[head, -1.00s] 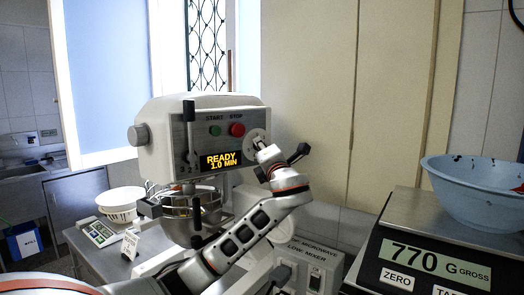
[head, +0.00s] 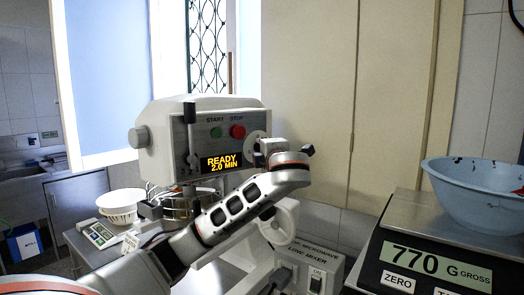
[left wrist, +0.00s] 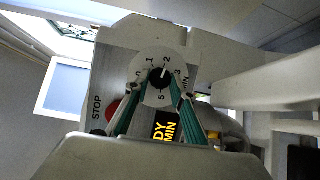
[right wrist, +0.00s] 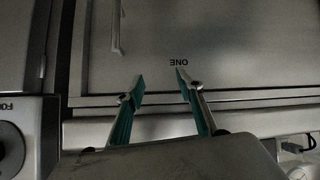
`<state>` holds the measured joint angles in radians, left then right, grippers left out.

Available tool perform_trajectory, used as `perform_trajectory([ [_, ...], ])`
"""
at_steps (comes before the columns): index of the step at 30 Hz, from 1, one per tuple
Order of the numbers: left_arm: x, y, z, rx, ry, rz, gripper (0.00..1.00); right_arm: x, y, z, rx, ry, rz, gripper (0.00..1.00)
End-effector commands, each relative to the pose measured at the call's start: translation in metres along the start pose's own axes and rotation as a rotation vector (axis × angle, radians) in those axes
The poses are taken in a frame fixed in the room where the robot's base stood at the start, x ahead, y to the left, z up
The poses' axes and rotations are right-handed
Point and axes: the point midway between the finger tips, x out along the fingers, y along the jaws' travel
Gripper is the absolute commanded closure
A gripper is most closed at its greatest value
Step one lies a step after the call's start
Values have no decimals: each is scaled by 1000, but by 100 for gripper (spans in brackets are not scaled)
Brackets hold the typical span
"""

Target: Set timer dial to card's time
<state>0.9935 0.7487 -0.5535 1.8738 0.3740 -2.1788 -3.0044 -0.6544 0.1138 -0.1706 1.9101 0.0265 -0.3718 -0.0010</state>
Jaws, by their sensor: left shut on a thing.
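The mixer's timer dial (head: 255,139) is a round white plate on the panel, partly hidden by my left gripper in the head view. In the left wrist view, the dial (left wrist: 142,64) has printed numbers, and the white pointer on its dark knob (left wrist: 160,77) points at about 2. My left gripper (left wrist: 159,86) is shut on the knob, one green finger on each side. The display (head: 222,162) reads READY 2.0 MIN. A small white card (head: 131,243) stands on the table, its writing too small to read. My right gripper (right wrist: 160,78) is open and empty.
Green START (head: 216,132) and red STOP (head: 238,132) buttons are beside the dial. A metal bowl (head: 178,208) is under the mixer head. A scale (head: 430,258) reading 770 G holds a blue bowl (head: 470,190) at right. My right gripper faces a panel marked ONE (right wrist: 179,62).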

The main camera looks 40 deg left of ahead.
Motion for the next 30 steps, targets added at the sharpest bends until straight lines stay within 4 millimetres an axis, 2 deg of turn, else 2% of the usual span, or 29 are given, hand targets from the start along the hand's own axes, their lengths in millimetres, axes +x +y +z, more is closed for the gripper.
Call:
perform_trajectory([
  [8, 0, 1, 0, -1, 1, 1, 98, 0, -1, 0, 0, 0, -1, 63],
  [9, 0, 1, 0, -1, 1, 1, 69, 0, -1, 0, 0, 0, -1, 63],
  [10, 0, 1, 0, -1, 1, 1, 61, 0, -1, 0, 0, 0, -1, 63],
  [11, 0, 1, 0, -1, 1, 1, 59, 0, -1, 0, -1, 0, -2, 63],
  [23, -5, 0, 1, -2, -2, 0, 59, -1, 1, 3, -9, -5, -3, 63],
  [26, -16, 0, 2, -2, -3, 0, 59, -1, 1, 3, -8, -4, -2, 63],
  [30, -42, -1, 2, -2, -6, -1, 59, 0, 1, 2, -7, -2, -2, 63],
])
